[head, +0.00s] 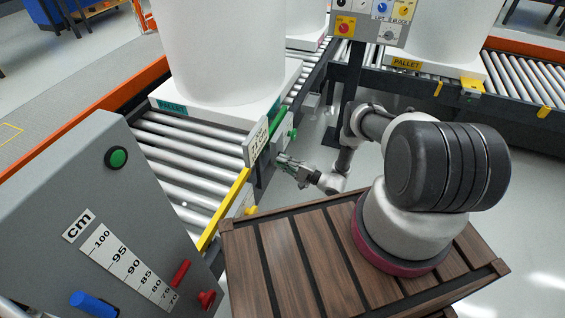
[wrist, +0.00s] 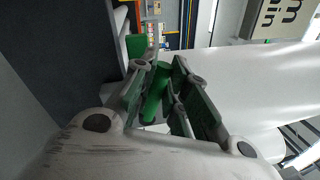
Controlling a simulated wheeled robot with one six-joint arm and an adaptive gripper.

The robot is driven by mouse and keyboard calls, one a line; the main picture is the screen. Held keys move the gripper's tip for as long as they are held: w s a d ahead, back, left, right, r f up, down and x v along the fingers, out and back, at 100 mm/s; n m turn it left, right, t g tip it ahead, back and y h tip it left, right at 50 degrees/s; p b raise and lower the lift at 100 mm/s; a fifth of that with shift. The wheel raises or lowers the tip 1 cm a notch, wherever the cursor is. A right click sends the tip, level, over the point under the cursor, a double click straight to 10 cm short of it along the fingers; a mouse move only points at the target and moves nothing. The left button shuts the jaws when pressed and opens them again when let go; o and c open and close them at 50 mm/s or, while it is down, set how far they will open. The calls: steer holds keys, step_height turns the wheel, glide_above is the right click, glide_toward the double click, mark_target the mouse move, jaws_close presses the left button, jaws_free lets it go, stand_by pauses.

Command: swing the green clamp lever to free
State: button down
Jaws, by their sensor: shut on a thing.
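The green clamp lever (wrist: 157,92) shows in the wrist view as a green bar between the fingers of my gripper (wrist: 168,85). My gripper is shut on it. In the head view my gripper (head: 284,160) is beside the conveyor's near side, just right of a small sign plate (head: 257,143). The lever's gripped part is too small to make out there. A green block (wrist: 137,46) is just beyond the fingers in the wrist view.
A large white tank (head: 225,50) stands on a white pallet (head: 160,105) over the rollers. A yellow bar (head: 225,208) runs along the conveyor's near edge. A grey panel with a cm scale (head: 125,265) is at left. A control box (head: 370,22) stands behind.

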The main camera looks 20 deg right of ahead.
steer(key=c, duration=1.4)
jaws_free()
steer(key=shift+s+d, duration=0.1)
steer(key=shift+d, duration=0.05)
steer(key=v, duration=1.1)
steer(key=shift+s+d+f, duration=0.1)
steer(key=shift+s+d, duration=0.1)
steer(key=shift+d, duration=0.1)
